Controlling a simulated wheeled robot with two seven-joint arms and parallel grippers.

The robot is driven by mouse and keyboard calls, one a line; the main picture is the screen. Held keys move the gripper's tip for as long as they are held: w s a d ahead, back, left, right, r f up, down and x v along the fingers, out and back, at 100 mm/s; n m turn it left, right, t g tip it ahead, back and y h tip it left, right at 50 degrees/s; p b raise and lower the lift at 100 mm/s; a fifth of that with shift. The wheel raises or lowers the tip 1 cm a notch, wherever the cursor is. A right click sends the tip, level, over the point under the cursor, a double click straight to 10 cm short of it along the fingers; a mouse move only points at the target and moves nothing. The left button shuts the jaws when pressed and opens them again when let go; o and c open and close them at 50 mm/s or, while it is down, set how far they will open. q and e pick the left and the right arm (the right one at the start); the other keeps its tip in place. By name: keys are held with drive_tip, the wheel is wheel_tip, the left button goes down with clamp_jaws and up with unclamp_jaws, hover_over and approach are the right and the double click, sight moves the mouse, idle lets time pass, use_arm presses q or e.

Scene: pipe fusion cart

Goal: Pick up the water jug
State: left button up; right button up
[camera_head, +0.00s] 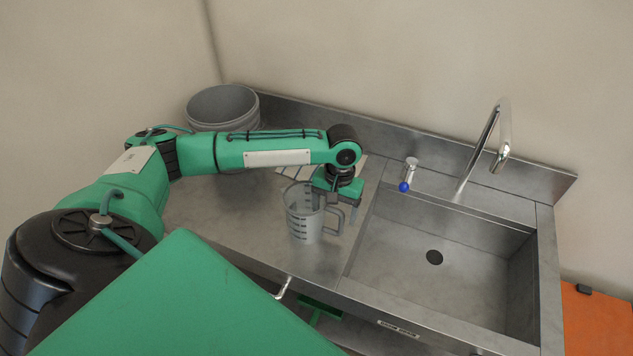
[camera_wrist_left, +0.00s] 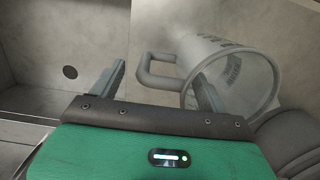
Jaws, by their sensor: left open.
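The water jug (camera_head: 303,226) is a grey, see-through measuring jug with dark markings. It stands upright on the steel counter, left of the sink, its handle toward the sink. My left gripper (camera_head: 333,200) is at the jug's handle side, near rim height. In the left wrist view the jug (camera_wrist_left: 245,75) fills the right side. The open fingers (camera_wrist_left: 158,88) have the handle (camera_wrist_left: 152,68) between them in the picture. The right-hand finger overlaps the jug's wall; I cannot tell whether it is inside or touching. My right gripper is not in view.
The sink basin (camera_head: 440,275) lies right of the jug, with a tall faucet (camera_head: 492,140) and a small blue-tipped tap (camera_head: 407,175) behind. A grey bucket (camera_head: 222,105) stands at the back left, behind my arm. An orange surface (camera_head: 598,320) is at the far right.

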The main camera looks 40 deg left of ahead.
use_arm(q)
drive_tip(key=shift+f, duration=0.35)
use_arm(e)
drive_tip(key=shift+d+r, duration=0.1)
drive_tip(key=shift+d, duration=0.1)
use_arm(q)
drive_tip(key=c, duration=1.4)
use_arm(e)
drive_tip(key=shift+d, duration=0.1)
use_arm(q)
drive_tip(key=shift+r, duration=0.1)
